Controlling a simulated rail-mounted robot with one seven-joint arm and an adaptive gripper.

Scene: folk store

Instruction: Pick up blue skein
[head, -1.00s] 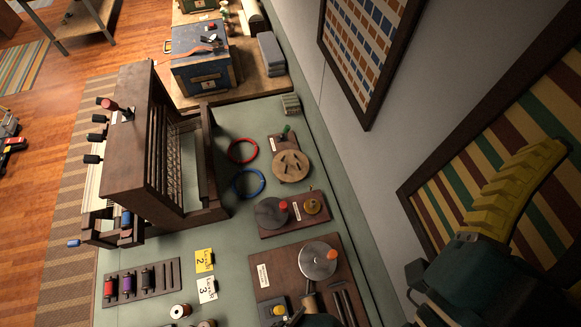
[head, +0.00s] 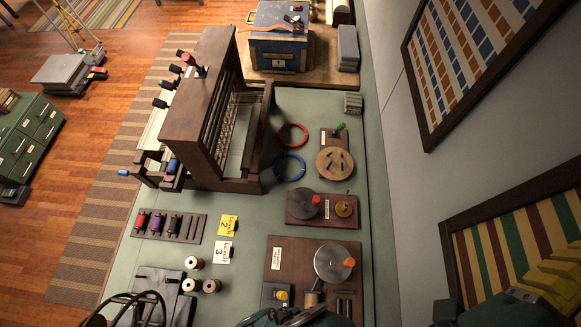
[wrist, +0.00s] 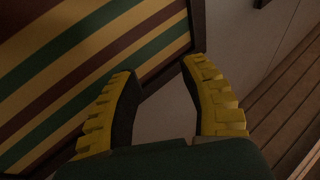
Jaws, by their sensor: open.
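A blue ring-shaped loop (head: 289,167), which looks like the blue skein, lies flat on the green tabletop in the head view, just right of the wooden loom. A similar red loop (head: 293,135) lies just beyond it, close by. My gripper shows in the wrist view (wrist: 158,68) with its two yellow ribbed fingers apart and nothing between them. It faces the wall and a striped framed textile. In the head view, part of a yellow finger (head: 552,275) shows at the lower right, well away from the blue loop. The blue loop is not in the wrist view.
The tall loom (head: 200,105) stands left of the loops. A round wooden disc (head: 335,163) and a board with a grey disc (head: 304,205) lie to the right and nearer. Number cards (head: 228,225) and spools lie nearer left. The wall (head: 420,200) bounds the right side.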

